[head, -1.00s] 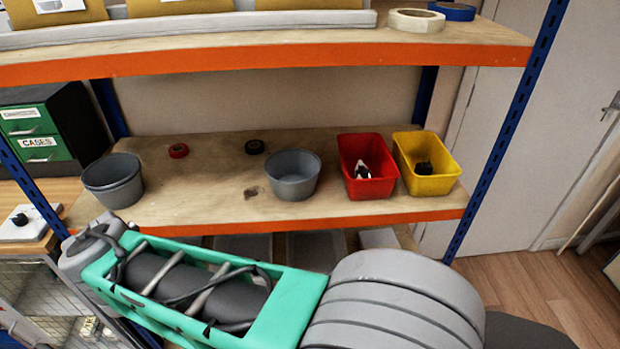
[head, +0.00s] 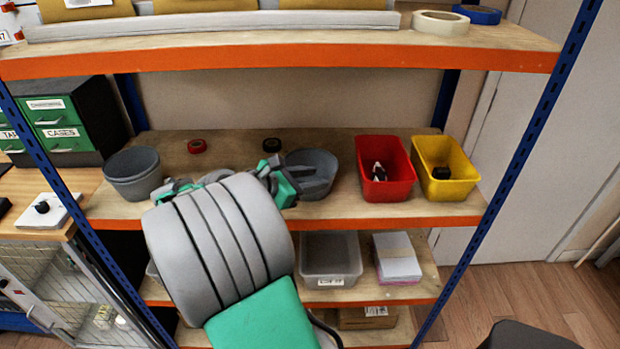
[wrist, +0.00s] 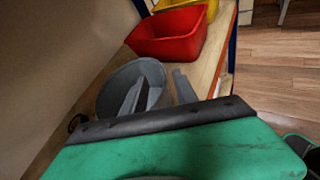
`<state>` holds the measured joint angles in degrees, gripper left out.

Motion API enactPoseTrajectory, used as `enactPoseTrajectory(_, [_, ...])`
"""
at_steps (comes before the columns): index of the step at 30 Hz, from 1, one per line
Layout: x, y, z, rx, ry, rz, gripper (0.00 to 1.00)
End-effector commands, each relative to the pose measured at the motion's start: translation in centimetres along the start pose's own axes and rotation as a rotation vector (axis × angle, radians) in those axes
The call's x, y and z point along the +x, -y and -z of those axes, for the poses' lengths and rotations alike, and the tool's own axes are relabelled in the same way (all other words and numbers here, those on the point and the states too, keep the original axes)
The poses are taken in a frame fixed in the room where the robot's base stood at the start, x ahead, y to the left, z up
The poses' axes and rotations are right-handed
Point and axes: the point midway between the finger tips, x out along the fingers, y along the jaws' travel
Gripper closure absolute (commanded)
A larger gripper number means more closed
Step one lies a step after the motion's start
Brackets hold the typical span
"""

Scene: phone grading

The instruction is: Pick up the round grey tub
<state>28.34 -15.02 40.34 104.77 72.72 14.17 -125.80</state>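A round grey tub (head: 325,160) stands on the middle shelf, left of the red bin. My gripper (wrist: 160,76) is at this tub, reaching in from its left in the head view. In the wrist view the tub (wrist: 112,90) lies under the fingers. One finger appears over or inside its opening and the other outside its wall, with the rim between them. The fingers are apart. I cannot tell whether either touches the wall. A second round grey tub (head: 133,175), seemingly a stack, stands at the shelf's left end.
A red bin (head: 400,188) and a yellow bin (head: 462,187) stand right of the tub, each with small items inside. Tape rolls (head: 197,146) lie at the back. The upper shelf (head: 300,55) and blue uprights (head: 540,110) bound the space.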

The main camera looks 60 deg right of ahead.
Motion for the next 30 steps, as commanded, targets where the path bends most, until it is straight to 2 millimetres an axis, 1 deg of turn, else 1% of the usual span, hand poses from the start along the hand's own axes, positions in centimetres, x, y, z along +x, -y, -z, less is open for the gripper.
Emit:
enactPoseTrajectory(3, [2.1, 0.4, 0.2, 0.000, 0.000, 0.006, 0.65])
enactPoseTrajectory(7, [4.2, 0.4, 0.3, 0.000, -0.001, 0.005, 0.65])
enactPoseTrajectory(10, [4.8, 0.3, 0.4, 0.000, -0.001, 0.001, 0.65])
enactPoseTrajectory(15, [4.7, 0.3, 0.4, 0.000, -0.002, 0.000, 0.65])
enactPoseTrajectory(27, [4.7, 0.3, 0.4, 0.000, -0.002, 0.000, 0.98])
enactPoseTrajectory(28, [4.7, 0.3, 0.4, 0.000, -0.002, 0.000, 1.00])
enactPoseTrajectory(30, [4.7, 0.3, 0.4, -0.001, -0.002, 0.000, 1.00])
